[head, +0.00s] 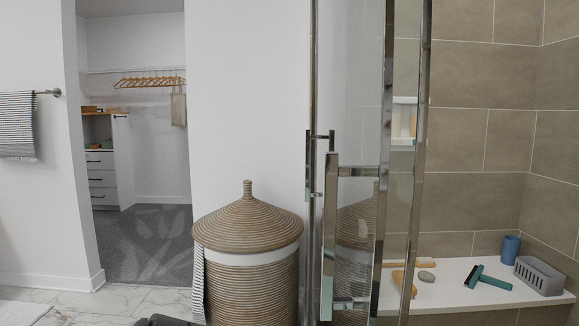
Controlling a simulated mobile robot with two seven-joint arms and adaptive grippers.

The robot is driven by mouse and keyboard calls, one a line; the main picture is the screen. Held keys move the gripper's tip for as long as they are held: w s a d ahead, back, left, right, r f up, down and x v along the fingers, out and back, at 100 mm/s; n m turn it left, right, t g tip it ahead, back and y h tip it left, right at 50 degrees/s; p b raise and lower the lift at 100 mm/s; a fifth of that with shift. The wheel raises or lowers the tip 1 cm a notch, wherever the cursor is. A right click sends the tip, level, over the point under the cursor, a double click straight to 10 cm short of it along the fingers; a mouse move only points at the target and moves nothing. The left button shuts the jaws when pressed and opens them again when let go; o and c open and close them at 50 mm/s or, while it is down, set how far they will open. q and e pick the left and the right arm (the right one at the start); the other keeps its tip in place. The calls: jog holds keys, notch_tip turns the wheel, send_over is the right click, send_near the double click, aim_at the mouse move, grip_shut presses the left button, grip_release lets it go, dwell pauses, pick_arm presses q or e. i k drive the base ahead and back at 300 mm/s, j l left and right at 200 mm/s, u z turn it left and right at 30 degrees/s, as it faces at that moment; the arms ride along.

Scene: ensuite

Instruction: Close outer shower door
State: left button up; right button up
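The shower door (360,85) is clear glass with chrome edges, in the right half of the head view. A long upright chrome handle (329,235) with crossbars stands on the glass. A slim chrome post (313,80) runs up to the left of it, and two more chrome uprights (388,90) (421,130) stand to its right. The panels overlap in the view, so I cannot tell which edge belongs to the outer door or how far it stands open. Neither of my grippers shows.
A woven lidded basket (248,265) stands left of the door, close to it. Behind the glass, a white bench (455,290) holds a blue cup (511,249), a grey caddy (540,275) and a teal squeegee (487,278). An open doorway (145,225) leads to a closet. Marble floor shows lower left.

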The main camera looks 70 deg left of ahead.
aim_at(333, 302)
jog(key=k+u, duration=0.1)
jog(key=u, duration=0.25)
jog(key=j+u, duration=0.15)
jog(key=u, duration=0.2)
jog(key=k+j+u, duration=0.1)
jog(key=u, duration=0.3)
